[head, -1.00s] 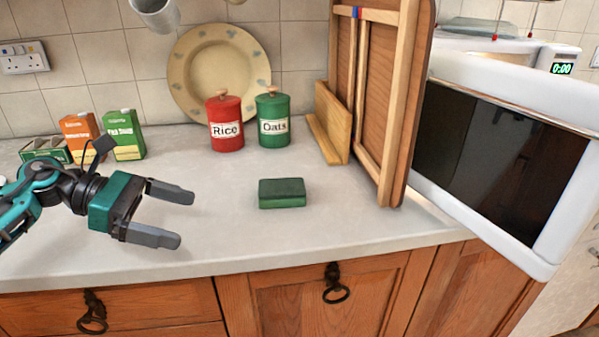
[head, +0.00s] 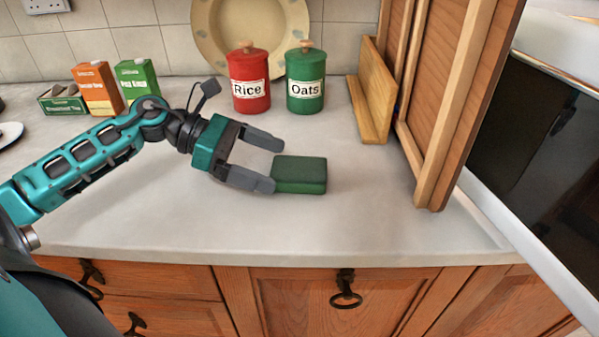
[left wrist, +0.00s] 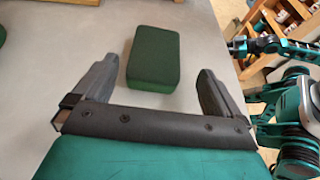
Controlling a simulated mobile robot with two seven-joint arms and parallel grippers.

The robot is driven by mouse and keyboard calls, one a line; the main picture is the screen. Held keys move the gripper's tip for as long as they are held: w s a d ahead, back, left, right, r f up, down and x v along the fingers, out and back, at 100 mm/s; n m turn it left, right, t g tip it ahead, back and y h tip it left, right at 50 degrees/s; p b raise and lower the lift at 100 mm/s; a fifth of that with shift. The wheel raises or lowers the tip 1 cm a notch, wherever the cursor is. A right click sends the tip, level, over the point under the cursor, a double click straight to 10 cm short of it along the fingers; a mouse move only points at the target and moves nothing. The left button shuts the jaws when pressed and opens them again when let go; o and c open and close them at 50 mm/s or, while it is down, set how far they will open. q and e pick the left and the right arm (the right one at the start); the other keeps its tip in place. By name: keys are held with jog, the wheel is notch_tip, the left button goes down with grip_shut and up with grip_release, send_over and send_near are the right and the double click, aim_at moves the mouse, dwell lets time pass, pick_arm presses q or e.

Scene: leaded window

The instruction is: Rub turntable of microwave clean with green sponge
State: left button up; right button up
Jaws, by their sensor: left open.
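The green sponge (head: 300,175) lies flat on the worktop in the head view. My left gripper (head: 277,164) is open, its fingers pointing right at the sponge's left side. In the left wrist view the sponge (left wrist: 153,58) sits ahead of the open left gripper (left wrist: 157,70), between the lines of its two fingers and not gripped. The microwave (head: 530,130) stands at the right with its dark door facing the room. Its turntable is hidden. My right gripper does not show in the head view.
A red rice canister (head: 249,80) and a green oats canister (head: 306,80) stand behind the sponge. A wooden board (head: 372,90) and an open wooden cabinet door (head: 455,110) stand between sponge and microwave. Food boxes (head: 97,88) are at the back left. The worktop front (head: 250,235) is clear.

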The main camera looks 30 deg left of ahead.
aim_at(296, 167)
pick_arm(q)
jog(key=shift+x, duration=1)
jog(key=shift+w+d+f, duration=0.25)
jog(key=shift+w+d, duration=0.8)
jog(key=shift+d, duration=0.15)
jog(key=shift+w+d+f, duration=0.25)
jog(key=shift+d+f, duration=0.05)
jog(key=shift+d, duration=0.2)
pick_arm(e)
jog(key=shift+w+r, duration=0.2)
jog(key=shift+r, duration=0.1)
pick_arm(q)
jog(key=shift+c, duration=0.2)
jog(key=c, duration=1)
jog(key=shift+r, duration=0.1)
jog(key=shift+r+p, duration=1.1)
jog(key=shift+r, duration=8.85)
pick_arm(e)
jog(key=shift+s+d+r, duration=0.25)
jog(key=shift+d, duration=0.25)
